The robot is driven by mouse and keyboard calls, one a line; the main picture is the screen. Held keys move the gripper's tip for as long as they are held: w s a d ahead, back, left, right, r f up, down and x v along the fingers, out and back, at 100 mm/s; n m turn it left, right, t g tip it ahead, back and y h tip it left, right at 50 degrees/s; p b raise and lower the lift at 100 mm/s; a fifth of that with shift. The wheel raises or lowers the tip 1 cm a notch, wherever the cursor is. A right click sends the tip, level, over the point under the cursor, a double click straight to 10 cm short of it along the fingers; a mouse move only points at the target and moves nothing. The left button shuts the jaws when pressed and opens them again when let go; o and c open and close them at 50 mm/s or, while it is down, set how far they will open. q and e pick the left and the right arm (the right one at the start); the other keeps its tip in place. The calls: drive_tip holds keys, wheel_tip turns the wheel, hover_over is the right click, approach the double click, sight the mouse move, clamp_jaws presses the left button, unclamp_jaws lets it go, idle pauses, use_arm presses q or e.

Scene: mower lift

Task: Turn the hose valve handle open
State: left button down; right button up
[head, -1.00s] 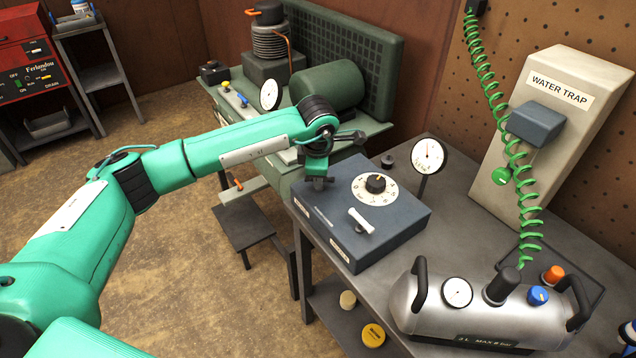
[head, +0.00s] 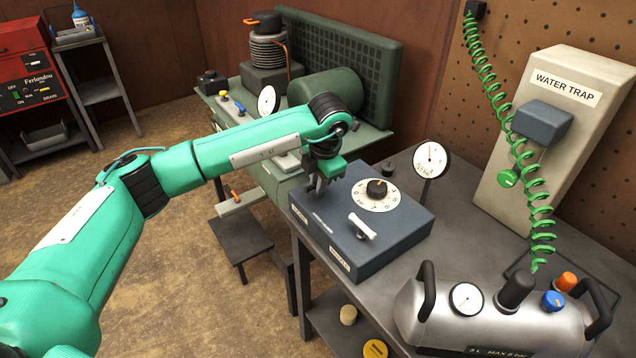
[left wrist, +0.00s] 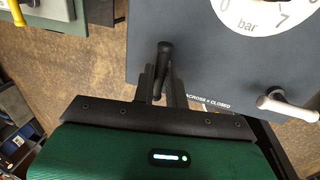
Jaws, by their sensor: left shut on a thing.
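A blue-grey control box (head: 335,237) stands on the metal bench. My left gripper (head: 318,184) is over its left side, with its fingers pointing down. In the left wrist view, the gripper (left wrist: 160,88) is shut on a short dark lever handle (left wrist: 164,52), whose rounded end shows between and beyond the fingers. The handle's base is hidden. A label by the box edge reads "ACROSS = CLOSED". A white lever handle (head: 362,226) stands apart on the box's near side and also shows in the left wrist view (left wrist: 287,106). My right gripper is not in view.
A black knob (head: 377,188) on a white dial sits on the box top. A round gauge (head: 431,158) stands behind the box. A silver tank (head: 505,312) with black handles is at the right front. A green coiled hose (head: 520,150) hangs at the right.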

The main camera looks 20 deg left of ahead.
use_arm(q)
drive_tip(key=shift+r, duration=0.1)
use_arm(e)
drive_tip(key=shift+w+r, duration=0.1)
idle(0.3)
use_arm(q)
drive_tip(key=c, duration=1.4)
unclamp_jaws()
drive_tip(key=shift+c, duration=0.2)
